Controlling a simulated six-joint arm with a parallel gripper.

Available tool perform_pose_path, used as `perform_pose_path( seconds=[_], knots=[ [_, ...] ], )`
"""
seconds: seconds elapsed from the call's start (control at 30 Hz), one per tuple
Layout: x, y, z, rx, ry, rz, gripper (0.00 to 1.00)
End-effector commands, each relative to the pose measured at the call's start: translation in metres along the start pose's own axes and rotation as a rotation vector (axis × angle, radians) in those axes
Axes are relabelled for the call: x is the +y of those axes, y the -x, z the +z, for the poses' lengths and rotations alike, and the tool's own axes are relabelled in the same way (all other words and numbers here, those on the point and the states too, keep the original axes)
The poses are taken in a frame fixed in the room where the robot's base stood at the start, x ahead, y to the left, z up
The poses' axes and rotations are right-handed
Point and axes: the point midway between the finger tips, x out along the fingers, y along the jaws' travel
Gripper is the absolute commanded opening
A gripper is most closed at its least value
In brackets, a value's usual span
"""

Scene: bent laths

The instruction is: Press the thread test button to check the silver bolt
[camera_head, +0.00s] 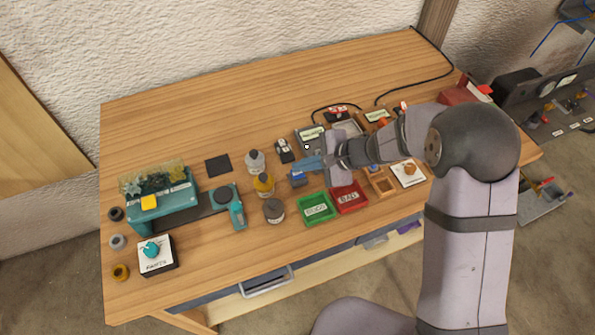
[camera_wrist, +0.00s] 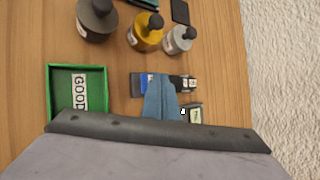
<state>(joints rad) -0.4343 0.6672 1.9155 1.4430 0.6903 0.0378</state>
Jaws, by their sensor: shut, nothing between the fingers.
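The thread test box appears to be the grey labelled box (camera_head: 312,144) just behind my gripper in the head view. A small white round spot, perhaps its button (camera_head: 307,146), shows on it. In the wrist view a labelled box (camera_wrist: 195,114) is partly hidden to the right of the fingers, with a white spot (camera_wrist: 183,111) close beside them. My gripper (camera_head: 296,163) has blue fingers that are shut and empty, in front of the box in the head view. It also shows in the wrist view (camera_wrist: 160,77). I cannot make out the silver bolt.
A blue-and-dark block (camera_head: 297,179) lies below the fingertips, and a small black device (camera_head: 284,151) stands to their left. A green GOOD tray (camera_head: 317,209) and a red BAD tray (camera_head: 349,198) sit in front. Bottles (camera_head: 264,185) stand left. The table's back left is clear.

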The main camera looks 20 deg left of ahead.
Motion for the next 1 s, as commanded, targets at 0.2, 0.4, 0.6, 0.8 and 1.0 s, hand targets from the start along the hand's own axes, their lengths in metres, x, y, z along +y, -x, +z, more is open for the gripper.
perform_pose_path(
  seconds=[0.2, 0.4, 0.6, 0.8, 1.0],
  knots=[
    [0.0009, -0.0013, -0.0010, 0.000, 0.000, 0.000, 0.00],
    [0.0019, -0.0027, -0.0020, 0.000, 0.000, 0.000, 0.00],
    [0.0029, -0.0040, -0.0029, 0.000, 0.000, 0.000, 0.00],
    [0.0039, -0.0054, -0.0040, 0.000, 0.000, 0.000, 0.00],
    [0.0049, -0.0067, -0.0050, 0.000, 0.000, 0.000, 0.00]
  ],
)
